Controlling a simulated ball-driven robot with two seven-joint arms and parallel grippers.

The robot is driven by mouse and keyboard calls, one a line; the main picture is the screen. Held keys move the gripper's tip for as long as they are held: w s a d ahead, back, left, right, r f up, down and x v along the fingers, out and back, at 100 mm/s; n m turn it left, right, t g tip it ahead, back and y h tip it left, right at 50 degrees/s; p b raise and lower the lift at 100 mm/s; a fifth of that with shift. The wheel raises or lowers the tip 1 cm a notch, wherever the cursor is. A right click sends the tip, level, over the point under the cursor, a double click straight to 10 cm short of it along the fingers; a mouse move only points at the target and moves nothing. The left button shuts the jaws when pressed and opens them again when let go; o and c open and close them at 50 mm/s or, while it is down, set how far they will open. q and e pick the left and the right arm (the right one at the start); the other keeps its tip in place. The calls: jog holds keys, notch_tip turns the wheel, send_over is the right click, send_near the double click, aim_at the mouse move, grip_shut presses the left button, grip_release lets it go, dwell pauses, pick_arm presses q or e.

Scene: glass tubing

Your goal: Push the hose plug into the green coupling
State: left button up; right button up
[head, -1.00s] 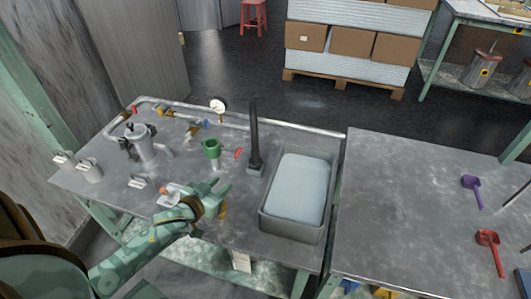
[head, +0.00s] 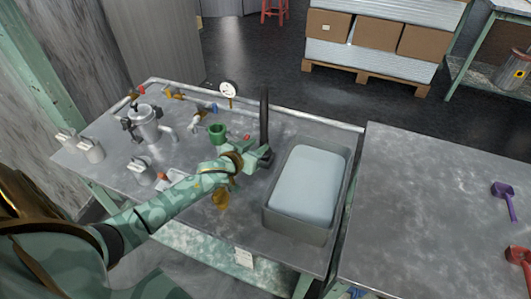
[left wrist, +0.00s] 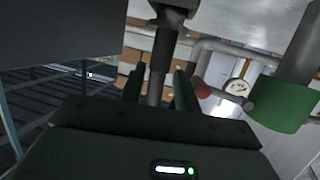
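The green coupling (head: 217,133) stands open-topped on the bench. In the left wrist view the coupling (left wrist: 280,103) is at the right on a grey pipe. An upright black hose (head: 264,110), seemingly the one with the plug, stands in a dark block to the right of the coupling. My left gripper (head: 255,154) is low beside this hose. In the left wrist view its two green fingers (left wrist: 158,88) are apart, with the dark hose shaft (left wrist: 165,55) between them in the picture and gaps on both sides. I cannot make out the plug clearly. My right gripper is not in view.
A grey tub (head: 310,185) stands close to the right of the hose. A red handle (left wrist: 208,88) is near the coupling. A metal pot (head: 146,125), pipes and a gauge (head: 228,90) stand at the back left. A second table (head: 430,200) has free room.

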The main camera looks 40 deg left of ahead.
aim_at(262, 143)
pick_arm(q)
jog(key=x, duration=0.1)
jog(key=b+x, duration=0.1)
jog(key=x, duration=0.1)
jog(key=shift+f, duration=0.3)
jog(key=shift+w, duration=0.2)
jog(key=shift+r, duration=0.2)
grip_shut()
